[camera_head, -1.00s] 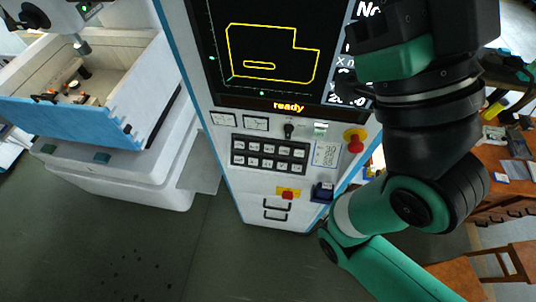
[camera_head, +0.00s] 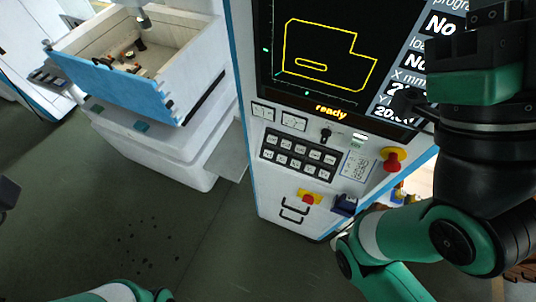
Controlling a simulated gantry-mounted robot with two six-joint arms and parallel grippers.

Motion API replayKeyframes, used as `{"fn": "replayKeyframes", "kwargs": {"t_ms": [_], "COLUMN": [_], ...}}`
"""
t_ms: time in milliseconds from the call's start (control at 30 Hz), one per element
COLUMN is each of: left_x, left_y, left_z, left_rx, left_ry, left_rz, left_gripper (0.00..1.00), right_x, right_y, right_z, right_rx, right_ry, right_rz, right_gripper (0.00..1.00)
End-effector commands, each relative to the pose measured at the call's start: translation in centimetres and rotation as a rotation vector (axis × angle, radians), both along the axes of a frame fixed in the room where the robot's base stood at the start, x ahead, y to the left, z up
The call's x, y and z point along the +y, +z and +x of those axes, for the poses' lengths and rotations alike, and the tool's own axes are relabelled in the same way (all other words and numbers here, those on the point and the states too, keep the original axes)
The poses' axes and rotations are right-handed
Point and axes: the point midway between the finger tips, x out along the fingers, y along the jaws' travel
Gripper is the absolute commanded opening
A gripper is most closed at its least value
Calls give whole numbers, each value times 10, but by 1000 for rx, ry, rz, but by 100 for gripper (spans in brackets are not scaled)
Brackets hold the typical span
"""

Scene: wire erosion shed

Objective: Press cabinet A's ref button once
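A white control cabinet (camera_head: 268,194) with blue edges stands in the middle; I cannot make out a letter on it. Its screen (camera_head: 320,50) shows a yellow outline and "ready". Below is a black keypad (camera_head: 298,154) with two rows of pale buttons, whose labels are too small to read, so I cannot tell which is ref. My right arm comes down at the right. A dark part, seemingly my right gripper (camera_head: 408,104), overlaps the screen's lower right, apart from the keypad; its opening is unclear. My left arm's green link shows at the bottom; its gripper is not clearly visible.
A red knob on yellow (camera_head: 393,159) and a small black knob (camera_head: 326,134) sit near the keypad. Lower down are a red-and-yellow switch (camera_head: 309,198), a dark blue box (camera_head: 344,205) and handles (camera_head: 294,211). A white machine with an open tank (camera_head: 136,82) stands left.

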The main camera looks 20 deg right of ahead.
Motion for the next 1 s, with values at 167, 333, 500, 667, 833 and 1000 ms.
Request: {"fn": "replayKeyframes", "kwargs": {"t_ms": [167, 333, 500, 667, 833, 1000], "left_x": [0, 0, 0, 0, 0, 0], "left_y": [0, 0, 0, 0, 0, 0], "left_z": [0, 0, 0, 0, 0, 0], "left_rx": [0, 0, 0, 0, 0, 0], "left_ry": [0, 0, 0, 0, 0, 0], "left_rz": [0, 0, 0, 0, 0, 0], "left_gripper": [14, 0, 0, 0, 0, 0], "right_x": [0, 0, 0, 0, 0, 0], "right_y": [0, 0, 0, 0, 0, 0], "right_z": [0, 0, 0, 0, 0, 0], "right_rx": [0, 0, 0, 0, 0, 0], "right_ry": [0, 0, 0, 0, 0, 0], "right_rz": [0, 0, 0, 0, 0, 0], "right_gripper": [0, 0, 0, 0, 0, 0]}}
